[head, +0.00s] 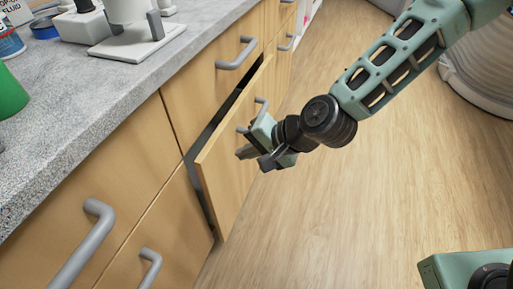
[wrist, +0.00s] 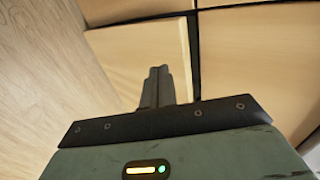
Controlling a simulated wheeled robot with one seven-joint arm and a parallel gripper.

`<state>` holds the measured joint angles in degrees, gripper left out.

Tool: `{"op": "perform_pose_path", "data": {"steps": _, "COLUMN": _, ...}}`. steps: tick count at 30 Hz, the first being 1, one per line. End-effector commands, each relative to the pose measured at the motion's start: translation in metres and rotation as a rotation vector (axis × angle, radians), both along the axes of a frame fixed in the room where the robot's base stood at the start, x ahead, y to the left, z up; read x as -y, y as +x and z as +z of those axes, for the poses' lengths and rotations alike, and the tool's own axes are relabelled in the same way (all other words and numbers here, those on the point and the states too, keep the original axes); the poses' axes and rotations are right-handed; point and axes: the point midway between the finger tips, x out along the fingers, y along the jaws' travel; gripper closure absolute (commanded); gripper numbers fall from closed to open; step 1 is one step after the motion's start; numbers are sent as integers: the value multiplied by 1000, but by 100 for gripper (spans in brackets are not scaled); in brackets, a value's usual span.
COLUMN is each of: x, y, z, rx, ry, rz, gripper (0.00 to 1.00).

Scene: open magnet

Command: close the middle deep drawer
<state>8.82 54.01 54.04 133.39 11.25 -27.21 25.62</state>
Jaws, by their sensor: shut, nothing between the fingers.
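The middle deep drawer (head: 226,188) stands partly open, its wooden front pulled out from the cabinet with a dark gap above and beside it. My gripper (head: 254,155) is in front of this drawer front, close to its grey handle (head: 261,106). The gripper is shut and holds nothing. In the wrist view the closed fingers (wrist: 157,88) point at the light wooden drawer front (wrist: 145,58). I cannot tell whether the fingertips touch it.
A grey speckled counter (head: 110,88) runs above the drawers, bearing a white device (head: 125,40), a green container (head: 8,92) and other items. Grey handles (head: 85,240) stick out from neighbouring drawers. A pale rounded object (head: 480,75) stands at far right.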

Motion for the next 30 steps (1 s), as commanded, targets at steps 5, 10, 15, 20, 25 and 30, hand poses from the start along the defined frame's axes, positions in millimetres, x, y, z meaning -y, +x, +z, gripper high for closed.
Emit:
{"op": "perform_pose_path", "data": {"steps": 5, "x": -27, "y": 9, "z": -28, "rx": -1, "ry": 0, "rz": 2, "gripper": 100}}
{"op": "perform_pose_path", "data": {"steps": 10, "x": -51, "y": 18, "z": -30, "rx": 2, "ry": 0, "rz": 2, "gripper": 100}}
{"op": "perform_pose_path", "data": {"steps": 15, "x": -64, "y": 23, "z": -30, "rx": 1, "ry": 0, "rz": 1, "gripper": 100}}
{"op": "perform_pose_path", "data": {"steps": 20, "x": -68, "y": 25, "z": -30, "rx": 0, "ry": -1, "rz": 0, "gripper": 100}}
{"op": "perform_pose_path", "data": {"steps": 25, "x": -67, "y": 25, "z": -30, "rx": 0, "ry": -1, "rz": 0, "gripper": 100}}
{"op": "perform_pose_path", "data": {"steps": 30, "x": -72, "y": 26, "z": -29, "rx": 1, "ry": 0, "rz": 1, "gripper": 100}}
